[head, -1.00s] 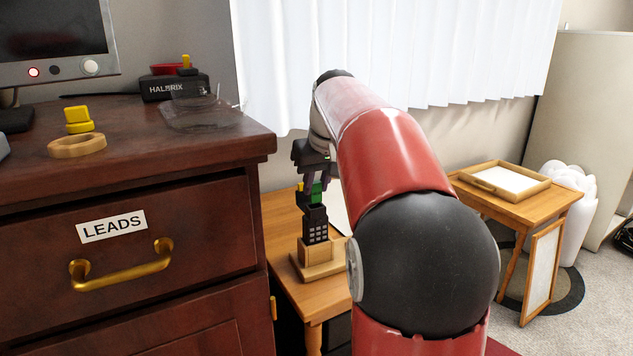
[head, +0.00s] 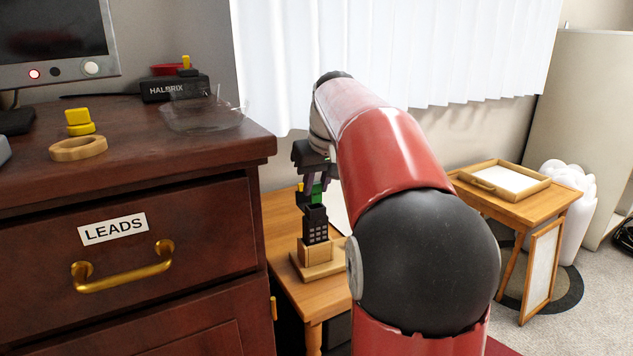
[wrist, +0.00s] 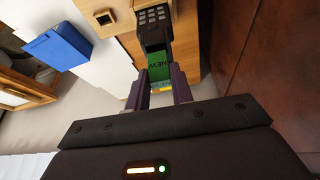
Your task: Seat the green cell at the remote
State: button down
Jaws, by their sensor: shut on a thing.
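The green cell (wrist: 160,71), with dark lettering that reads "NEW", is between the fingers of my gripper (wrist: 163,88) in the wrist view. In the head view the green cell (head: 317,191) shows as a small patch between the fingers of my gripper (head: 317,186). The black remote (head: 316,226) stands upright in a wooden stand (head: 317,260) on the small wooden table. The cell is at the upper end of the remote (wrist: 153,22). How far it is inside is hidden. My gripper is shut on the cell, above the remote.
A dark wooden cabinet (head: 180,190) labelled LEADS stands close on the left of my gripper. A blue box (wrist: 57,44) shows in the wrist view. A side table with a tray (head: 503,181) stands at the right.

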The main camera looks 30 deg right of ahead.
aim_at(317, 194)
jog(key=shift+f+b, duration=1.05)
jog(key=shift+f, duration=0.45)
jog(key=c, duration=1.1)
grip_release()
jog(key=shift+c, duration=0.2)
jog(key=p+v, duration=0.1)
jog(key=v, duration=0.7)
jog(key=shift+a, duration=0.15)
